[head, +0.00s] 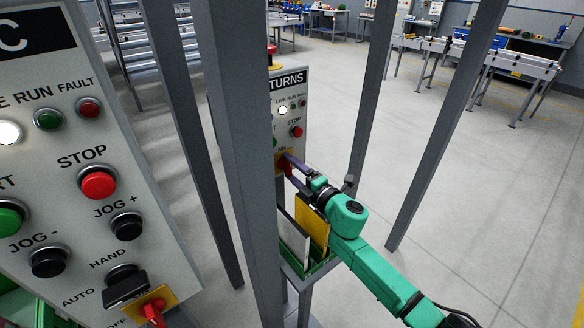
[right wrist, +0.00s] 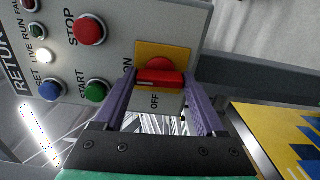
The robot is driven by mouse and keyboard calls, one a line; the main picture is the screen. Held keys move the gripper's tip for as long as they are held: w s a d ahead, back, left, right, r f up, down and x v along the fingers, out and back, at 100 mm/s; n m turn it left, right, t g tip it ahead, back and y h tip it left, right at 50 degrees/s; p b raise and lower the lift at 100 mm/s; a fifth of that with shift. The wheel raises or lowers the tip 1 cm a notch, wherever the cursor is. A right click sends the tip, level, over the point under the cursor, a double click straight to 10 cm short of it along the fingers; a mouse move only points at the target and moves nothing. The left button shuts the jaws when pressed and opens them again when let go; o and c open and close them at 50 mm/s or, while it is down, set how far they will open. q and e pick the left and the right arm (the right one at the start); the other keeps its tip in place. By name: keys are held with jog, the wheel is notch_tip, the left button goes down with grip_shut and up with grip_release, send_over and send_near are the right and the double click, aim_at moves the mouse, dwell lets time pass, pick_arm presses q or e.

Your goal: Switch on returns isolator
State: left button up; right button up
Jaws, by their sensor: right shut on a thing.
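The returns panel (head: 292,95) stands beyond the grey posts in the head view, partly hidden by one. Its isolator has a red handle (right wrist: 160,78) on a yellow plate (right wrist: 178,52) in the right wrist view. ON is printed at the plate's left and OFF below it. The handle lies crosswise in that picture, with a pale mark at its ON-side end. My right gripper (head: 288,163) is shut on this handle, its purple fingers at the handle's two ends in the right wrist view (right wrist: 162,88). My left gripper is out of view.
A nearer panel (head: 75,150) with its own red isolator handle (head: 152,312) fills the left. Grey posts (head: 237,150) stand close to the returns panel. A green holder (head: 318,272) with a yellow folder (head: 312,228) sits below my right gripper.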

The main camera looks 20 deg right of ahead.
jog(key=shift+m, duration=0.4)
jog(key=o, duration=1.3)
jog(key=b+v, duration=0.3)
jog(key=v, duration=1.1)
jog(key=shift+a+f, duration=0.1)
jog(key=shift+f, duration=0.1)
jog(key=shift+s+r, duration=0.15)
jog(key=shift+s, duration=0.15)
